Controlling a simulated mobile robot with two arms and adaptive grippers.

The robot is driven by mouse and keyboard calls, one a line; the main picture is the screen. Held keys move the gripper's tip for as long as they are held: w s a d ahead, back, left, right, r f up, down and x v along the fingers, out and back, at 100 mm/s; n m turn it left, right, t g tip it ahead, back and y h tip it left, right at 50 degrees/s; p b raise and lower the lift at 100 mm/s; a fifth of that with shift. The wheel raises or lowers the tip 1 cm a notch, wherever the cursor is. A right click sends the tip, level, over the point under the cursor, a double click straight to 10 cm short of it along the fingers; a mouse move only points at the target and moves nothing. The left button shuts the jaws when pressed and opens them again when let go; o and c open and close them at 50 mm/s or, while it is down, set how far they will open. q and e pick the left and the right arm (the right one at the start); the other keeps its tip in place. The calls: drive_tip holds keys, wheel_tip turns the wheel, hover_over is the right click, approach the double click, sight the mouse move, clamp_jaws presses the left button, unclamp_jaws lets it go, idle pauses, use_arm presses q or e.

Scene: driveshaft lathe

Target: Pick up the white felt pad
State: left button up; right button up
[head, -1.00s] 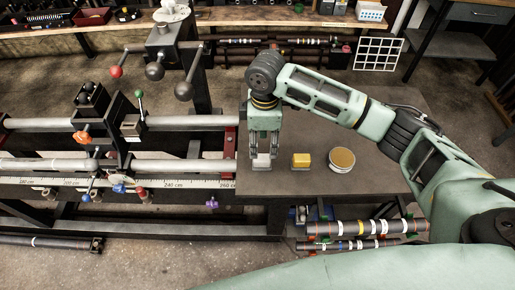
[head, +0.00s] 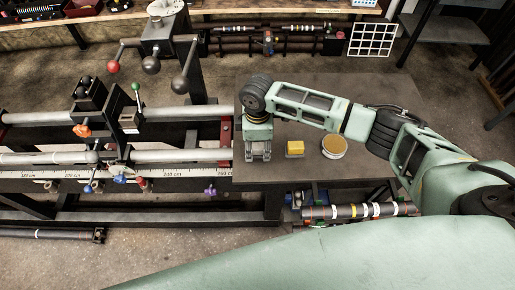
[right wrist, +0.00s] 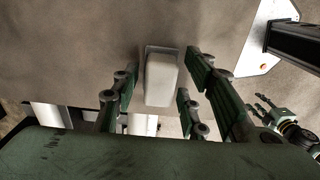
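The white felt pad (right wrist: 161,78) is a pale rounded block on a thin grey base on the dark table, seen in the right wrist view. My right gripper (right wrist: 165,98) is open, with its green fingers on both sides of the pad and visible gaps between. In the head view my right gripper (head: 258,156) points down at the table's left part and hides the pad. A small pale green pronged part at the right of the right wrist view looks like my left gripper (right wrist: 268,106). It is too small to tell whether it is open.
A yellow block (head: 295,148) stands just right of the right gripper, and a round tin with a tan top (head: 334,147) is beyond it. The lathe (head: 180,155) borders the table (head: 300,95) on the left. The table's back part is clear.

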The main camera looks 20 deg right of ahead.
sight(261, 145)
drive_tip(key=c, duration=0.6)
clamp_jaws()
use_arm(q)
drive_tip(key=shift+s+a, duration=0.1)
drive_tip(key=shift+s, duration=0.85)
drive_tip(key=shift+f, duration=0.1)
